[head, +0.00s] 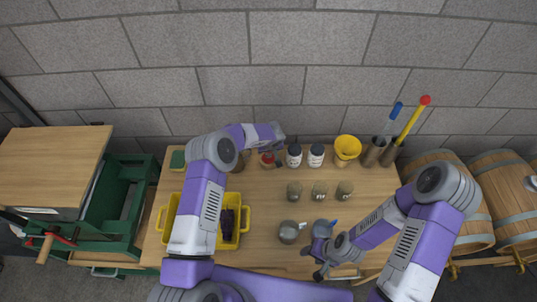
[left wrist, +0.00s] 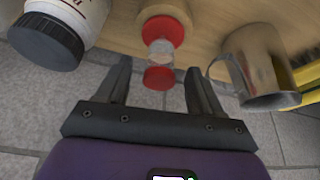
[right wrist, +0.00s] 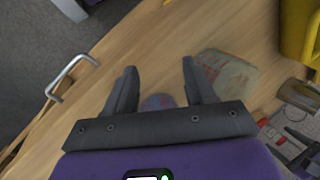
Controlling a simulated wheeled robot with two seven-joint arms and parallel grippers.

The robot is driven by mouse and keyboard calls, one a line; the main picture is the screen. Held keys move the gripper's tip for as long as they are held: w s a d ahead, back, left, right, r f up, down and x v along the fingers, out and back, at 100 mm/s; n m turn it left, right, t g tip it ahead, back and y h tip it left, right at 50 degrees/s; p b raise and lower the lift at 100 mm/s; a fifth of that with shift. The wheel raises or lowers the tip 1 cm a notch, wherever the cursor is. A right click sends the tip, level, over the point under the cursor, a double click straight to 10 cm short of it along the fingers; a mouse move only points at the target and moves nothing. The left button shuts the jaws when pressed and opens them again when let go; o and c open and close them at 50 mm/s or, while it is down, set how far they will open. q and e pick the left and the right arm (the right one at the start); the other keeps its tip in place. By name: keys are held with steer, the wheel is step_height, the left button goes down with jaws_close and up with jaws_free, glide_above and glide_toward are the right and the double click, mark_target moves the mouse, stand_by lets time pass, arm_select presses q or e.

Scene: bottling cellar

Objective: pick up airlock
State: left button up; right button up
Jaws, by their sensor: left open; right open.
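The airlock, a small clear piece with red ends (left wrist: 160,54), shows in the left wrist view between and just beyond my left fingertips. Its red top shows at the back of the table in the head view (head: 267,159), close to my left gripper (head: 277,140). My left gripper (left wrist: 158,75) is open around empty space; I cannot tell whether a finger touches the airlock. My right gripper (head: 318,270) is open and empty over the table's front edge, away from the airlock; its fingers also show in the right wrist view (right wrist: 158,78).
A dark-lidded white jar (left wrist: 60,30) and a metal mug (left wrist: 250,70) flank the airlock. A yellow funnel (head: 347,148) and tall metal holders stand at the back right. Several small jars and metal cups occupy mid-table. A yellow crate (head: 245,218) of dark fruit is under my left arm.

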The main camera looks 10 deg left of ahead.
arm_select(q)
steer(key=shift+x, duration=0.95)
steer(key=c, duration=1.1)
steer(key=shift+r, duration=0.1)
steer(key=shift+r, duration=0.1)
